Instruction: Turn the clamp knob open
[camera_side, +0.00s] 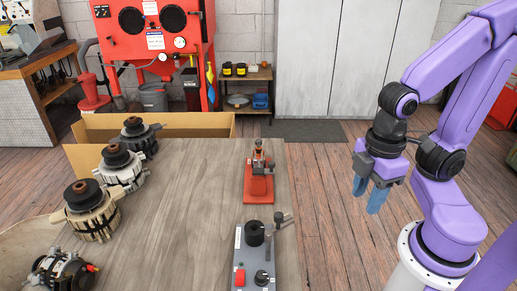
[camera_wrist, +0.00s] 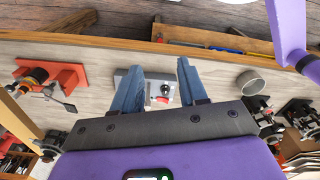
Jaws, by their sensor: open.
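A grey plate fixture (camera_side: 238,262) stands at the table's near right edge. It carries a black cylinder (camera_side: 254,233), a red button (camera_side: 240,277), a small black knob (camera_side: 262,278) and a lever (camera_side: 281,219). A red-based fixture (camera_side: 259,190) stands farther back; I cannot tell which part is the clamp knob. My gripper (camera_side: 369,192) is open and empty, pointing down, right of the table and apart from both fixtures. In the wrist view, the grey fixture (camera_wrist: 155,82) shows between my open fingers (camera_wrist: 158,68), and the red-based fixture (camera_wrist: 68,75) is at left.
Several alternators (camera_side: 92,210) line the table's left side. A cardboard box (camera_side: 190,125) stands behind the table (camera_side: 185,215), whose middle is clear. In the wrist view, a round metal cup (camera_wrist: 250,82) and a wooden tray (camera_wrist: 205,36) with tools also show.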

